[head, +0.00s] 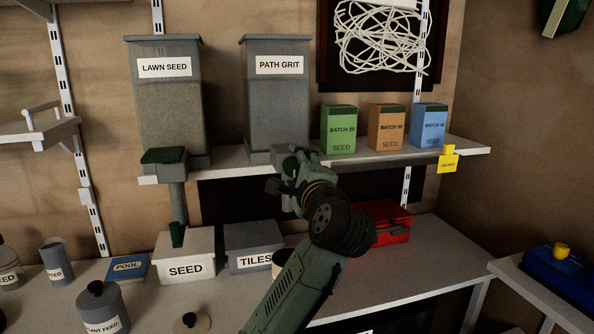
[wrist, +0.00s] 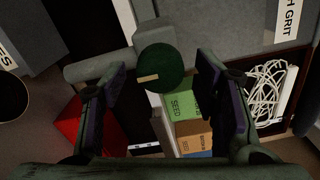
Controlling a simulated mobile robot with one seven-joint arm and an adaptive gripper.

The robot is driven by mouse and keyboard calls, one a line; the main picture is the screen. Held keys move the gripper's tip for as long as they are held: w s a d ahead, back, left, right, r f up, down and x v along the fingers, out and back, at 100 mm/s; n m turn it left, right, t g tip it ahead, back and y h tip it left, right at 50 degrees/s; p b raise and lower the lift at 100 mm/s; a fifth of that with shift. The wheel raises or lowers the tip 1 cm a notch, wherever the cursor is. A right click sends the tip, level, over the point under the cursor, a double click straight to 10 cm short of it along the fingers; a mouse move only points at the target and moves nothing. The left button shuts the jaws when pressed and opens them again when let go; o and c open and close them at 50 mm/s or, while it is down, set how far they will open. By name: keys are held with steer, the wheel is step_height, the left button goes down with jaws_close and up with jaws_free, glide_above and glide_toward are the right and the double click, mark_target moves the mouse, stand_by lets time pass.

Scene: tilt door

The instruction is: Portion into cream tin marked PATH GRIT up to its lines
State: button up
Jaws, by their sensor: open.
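A tall grey hopper labelled PATH GRIT (head: 274,95) stands on the wall shelf; its label shows at the top right of the wrist view (wrist: 288,15). My gripper (head: 288,168) is in front of its base and hides its lower fittings. In the wrist view my gripper (wrist: 162,78) is open, its fingers on either side of a round dark green knob (wrist: 160,67) with a tan mark. I cannot tell whether they touch it. A cream round lid with a dark knob (head: 192,322) is cut off at the bottom edge. No cream tin marked PATH GRIT can be read.
A LAWN SEED hopper (head: 167,105) with a down-spout stands left. Green (head: 338,130), orange (head: 387,128) and blue (head: 429,125) seed boxes stand right on the shelf (head: 470,146). Below are a cream SEED box (head: 186,257), a grey TILES box (head: 252,245) and a red case (head: 388,222).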

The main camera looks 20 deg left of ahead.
steer(key=v, duration=1.2)
